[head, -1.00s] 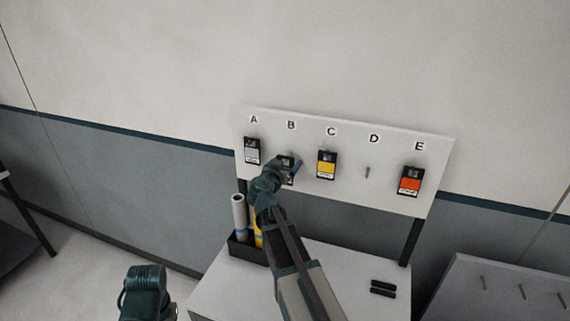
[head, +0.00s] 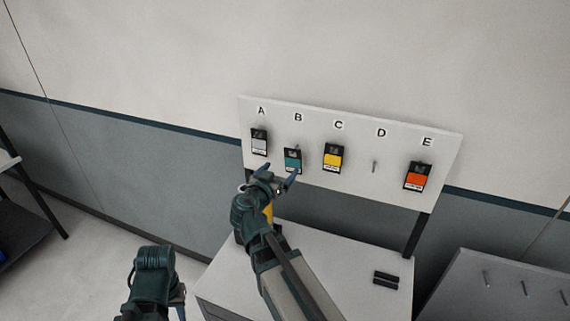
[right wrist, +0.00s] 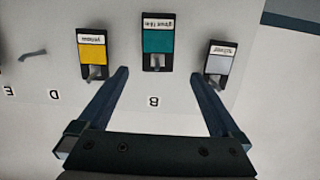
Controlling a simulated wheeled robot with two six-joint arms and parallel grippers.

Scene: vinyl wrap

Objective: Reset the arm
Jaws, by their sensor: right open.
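My right gripper (head: 276,174) is open and empty, just in front of and below the board's B position in the head view. In the right wrist view its two fingers (right wrist: 158,85) are spread wide, with the board beyond them. A teal swatch (head: 292,160) hangs on the hook under B, and it also shows in the right wrist view (right wrist: 157,42), apart from the fingers. My left arm shows at the bottom left of the head view, but its fingers are not clearly seen.
The white board (head: 355,185) also holds a grey swatch (head: 259,143) at A, yellow (head: 333,159) at C and orange (head: 416,178) at E. Hook D (head: 375,167) is bare. Two black bars (head: 386,279) lie on the white table (head: 345,260). A yellow roll (head: 268,212) stands partly hidden behind my arm.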

